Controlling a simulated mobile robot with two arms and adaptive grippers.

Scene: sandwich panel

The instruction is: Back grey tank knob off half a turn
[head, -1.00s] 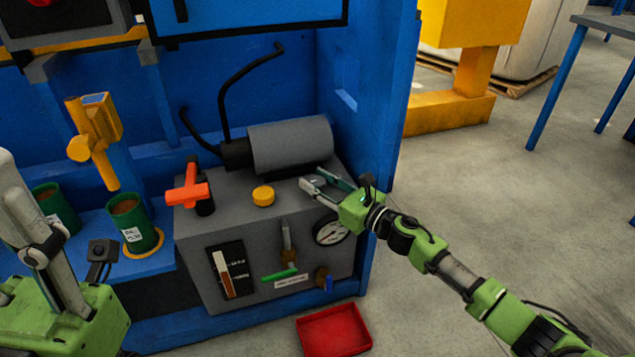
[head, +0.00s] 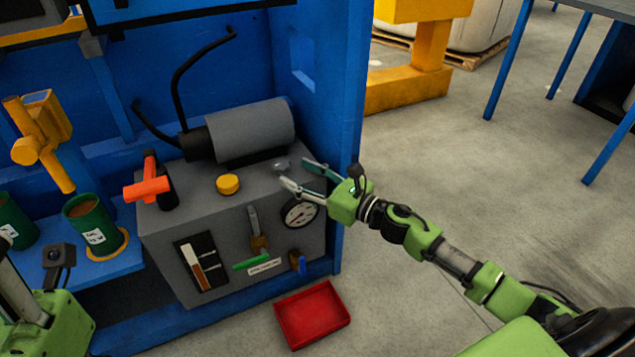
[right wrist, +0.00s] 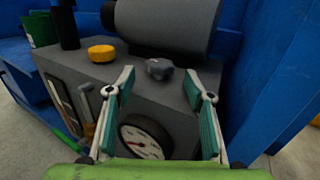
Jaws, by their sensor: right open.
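The grey knob (head: 281,166) sits on top of the grey tank (head: 165,235), near its right end. In the right wrist view the knob (right wrist: 159,69) is lobed and lies just beyond the fingertips, centred between them. My right gripper (head: 292,174) is open, its fingers apart and empty above the tank's front right part. The right wrist view shows clear space between its green pads (right wrist: 160,85) and the knob. Only part of my left gripper (head: 15,297) shows at the lower left edge; its fingertips are out of view.
A yellow cap (head: 228,184) and a red-handled valve (head: 147,188) stand left of the knob. A grey cylinder (head: 250,130) lies close behind it. A gauge (head: 300,212) is on the front face. The blue side wall (head: 340,90) is close right. A red tray (head: 312,314) lies below.

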